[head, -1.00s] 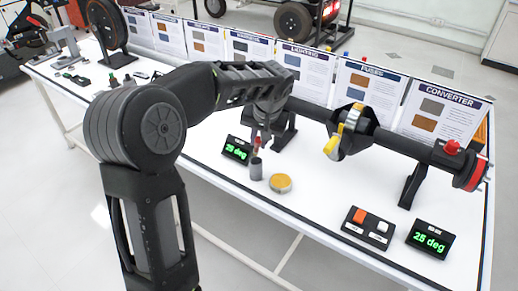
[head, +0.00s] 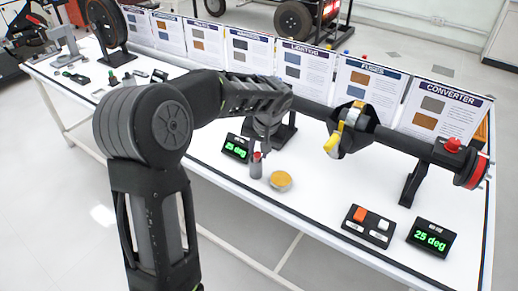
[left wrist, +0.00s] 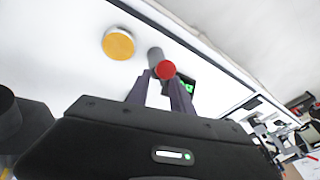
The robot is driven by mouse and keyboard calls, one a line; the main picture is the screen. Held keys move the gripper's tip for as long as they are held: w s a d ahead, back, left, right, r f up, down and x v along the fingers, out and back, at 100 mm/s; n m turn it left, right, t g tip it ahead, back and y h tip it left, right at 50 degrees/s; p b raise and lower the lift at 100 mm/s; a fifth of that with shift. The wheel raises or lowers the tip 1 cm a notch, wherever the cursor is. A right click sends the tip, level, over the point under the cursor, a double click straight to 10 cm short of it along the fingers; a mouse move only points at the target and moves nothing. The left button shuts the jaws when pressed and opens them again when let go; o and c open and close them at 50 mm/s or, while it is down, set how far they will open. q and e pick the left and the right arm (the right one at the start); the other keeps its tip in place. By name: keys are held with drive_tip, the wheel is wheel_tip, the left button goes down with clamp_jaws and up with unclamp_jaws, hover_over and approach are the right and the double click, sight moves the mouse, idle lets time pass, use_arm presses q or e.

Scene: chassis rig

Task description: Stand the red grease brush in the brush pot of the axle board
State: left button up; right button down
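The red grease brush (head: 257,156) is upright, its red end low over the grey brush pot (head: 256,170). Its lower part is hidden, seemingly inside the pot. My left gripper (head: 262,147) is right above the pot, pointing down. In the left wrist view the red end of the brush (left wrist: 165,70) sits between the two fingertips (left wrist: 161,77), which look closed on it. The pot (left wrist: 154,54) shows just behind it. My right gripper is not in view.
A round tin with a yellow top (head: 281,180) stands close right of the pot. A green angle display (head: 236,148) is close left. The axle (head: 400,143) runs behind. A switch box (head: 368,226) and second display (head: 431,238) stand at the front right.

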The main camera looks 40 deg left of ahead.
use_arm(q)
drive_tip(key=shift+o, duration=1.1)
drive_tip(key=shift+r, duration=0.1)
drive_tip(key=shift+r+p, duration=0.6)
drive_tip(key=shift+p, duration=0.1)
drive_tip(key=b+v, duration=0.1)
drive_tip(key=v, duration=1)
drive_tip(key=shift+s+d+r, duration=0.15)
drive_tip(key=shift+r, duration=0.05)
